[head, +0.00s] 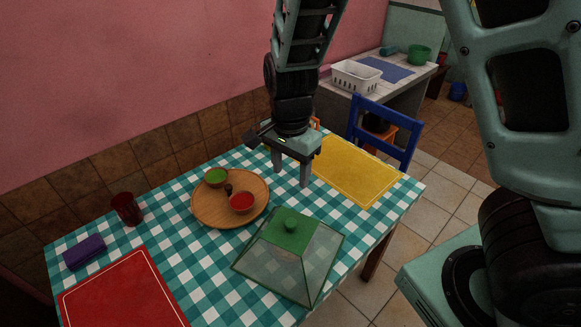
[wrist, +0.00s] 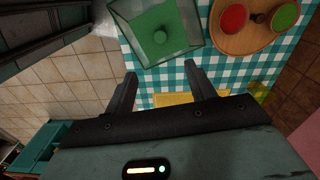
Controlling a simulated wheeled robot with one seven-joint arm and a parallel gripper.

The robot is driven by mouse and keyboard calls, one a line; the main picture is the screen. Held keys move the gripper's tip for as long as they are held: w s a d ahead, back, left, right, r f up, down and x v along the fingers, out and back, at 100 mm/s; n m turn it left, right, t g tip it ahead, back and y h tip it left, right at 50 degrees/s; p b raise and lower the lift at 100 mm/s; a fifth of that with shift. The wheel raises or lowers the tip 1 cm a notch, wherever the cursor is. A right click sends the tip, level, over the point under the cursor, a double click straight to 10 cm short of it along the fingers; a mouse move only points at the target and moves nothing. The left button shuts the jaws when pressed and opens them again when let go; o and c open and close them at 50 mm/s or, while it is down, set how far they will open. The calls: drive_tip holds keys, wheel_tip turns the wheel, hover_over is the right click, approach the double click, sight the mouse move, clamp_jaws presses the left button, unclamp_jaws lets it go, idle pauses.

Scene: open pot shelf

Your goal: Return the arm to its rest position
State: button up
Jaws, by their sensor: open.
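My gripper (head: 291,177) is open and empty. In the head view it hangs above the back part of the checkered table (head: 182,182), between the round wooden tray and the yellow placemat (head: 357,170). In the wrist view both fingers of my gripper (wrist: 160,90) stand apart with only tablecloth and a strip of yellow mat behind them. My arm reaches down from the top of the head view.
A green-knobbed glass cover (head: 290,255) stands on the table near the gripper. A wooden tray (head: 212,217) holds a green bowl (head: 216,177) and a red bowl (head: 242,202). A dark red cup (head: 127,209) stands left. A blue chair (head: 383,125) is behind the table.

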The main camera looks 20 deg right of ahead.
idle(0.4)
drive_tip(key=s+a+r+n+b, duration=0.1)
drive_tip(key=s+a+r+n, duration=0.2)
drive_tip(key=s+n, duration=0.7)
drive_tip(key=s+a+r+n+b, duration=0.2)
drive_tip(key=s+a+r+n, duration=0.1)
drive_tip(key=s+n, duration=0.7)
drive_tip(key=shift+a+y, duration=0.15)
drive_tip(key=shift+y, duration=0.15)
